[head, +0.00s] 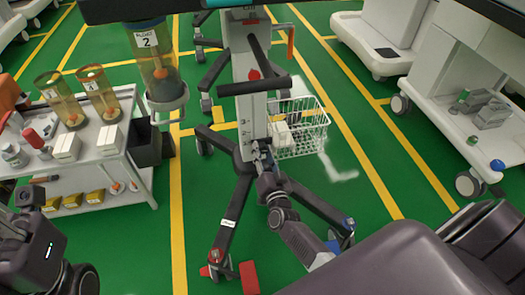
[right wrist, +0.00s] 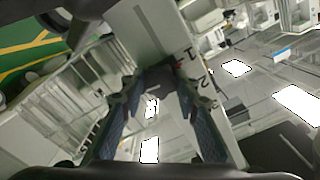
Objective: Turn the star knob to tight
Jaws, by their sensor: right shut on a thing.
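The star knob (right wrist: 160,79) is a dark shape between my right fingers in the right wrist view, against the pale post. My right gripper (right wrist: 161,100) is shut on it, one finger on each side. In the head view my right gripper (head: 259,151) is at the lower part of the white post (head: 250,95); there the knob is mostly hidden by the gripper. The knob's exact turn cannot be told. Only dark parts of my left arm show at the lower left of the head view, without visible fingers.
A white wire basket (head: 312,140) hangs just right of the post. A labelled canister (head: 153,55) is left of the post. A loaded cart (head: 137,165) stands left, a pale cart (head: 455,110) right.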

